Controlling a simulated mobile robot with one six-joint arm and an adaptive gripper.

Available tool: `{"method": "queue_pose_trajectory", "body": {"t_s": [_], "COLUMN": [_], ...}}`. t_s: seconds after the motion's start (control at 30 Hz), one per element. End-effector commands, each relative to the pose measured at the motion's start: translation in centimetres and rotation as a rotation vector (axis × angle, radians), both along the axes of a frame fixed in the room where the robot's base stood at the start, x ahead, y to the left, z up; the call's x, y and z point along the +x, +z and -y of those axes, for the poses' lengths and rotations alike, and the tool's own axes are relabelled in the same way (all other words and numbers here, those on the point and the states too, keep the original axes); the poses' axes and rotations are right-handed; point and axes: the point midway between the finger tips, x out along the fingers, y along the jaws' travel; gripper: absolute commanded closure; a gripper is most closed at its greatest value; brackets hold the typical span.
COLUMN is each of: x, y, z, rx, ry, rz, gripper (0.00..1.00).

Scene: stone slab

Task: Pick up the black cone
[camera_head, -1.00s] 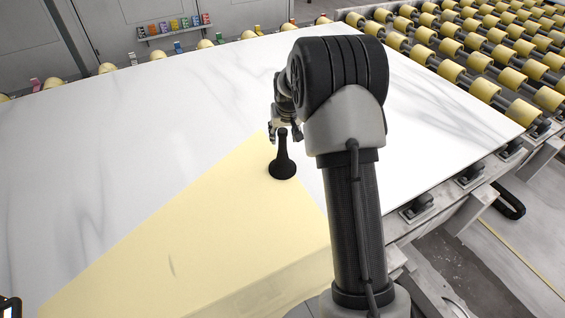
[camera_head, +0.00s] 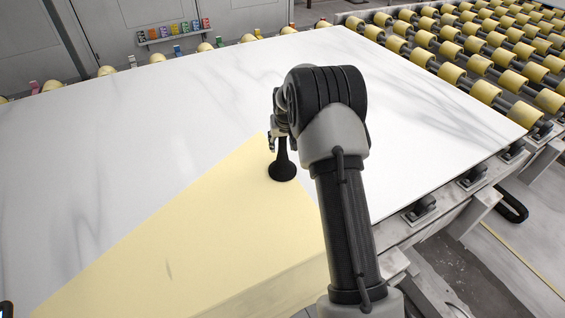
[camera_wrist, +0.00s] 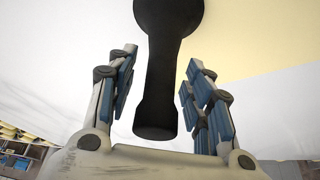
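The black cone (camera_head: 283,165) stands upright on the slab at the edge of the pale yellow area, with a wide round base and a narrow neck. My gripper (camera_head: 278,142) is at the cone's upper part, partly hidden behind my arm in the head view. In the wrist view the cone (camera_wrist: 163,75) reaches down between the two fingers of my gripper (camera_wrist: 160,88). The fingers are apart, with a visible gap on each side of the neck, and do not touch it.
The white marbled slab (camera_head: 110,150) is broad and mostly clear. Yellow rollers (camera_head: 480,62) lie at the back right. A small shelf of coloured items (camera_head: 175,30) hangs on the back wall.

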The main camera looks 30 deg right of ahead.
Motion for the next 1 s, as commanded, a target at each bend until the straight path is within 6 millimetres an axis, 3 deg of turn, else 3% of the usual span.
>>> {"method": "queue_pose_trajectory", "body": {"t_s": [0.63, 1.0], "x": [-0.02, -0.03], "y": [0.00, 0.00], "z": [-0.01, -0.01], "rx": [0.000, 0.000], "ry": [0.000, 0.000], "rz": [0.000, -0.001], "gripper": [0.99, 1.00]}}
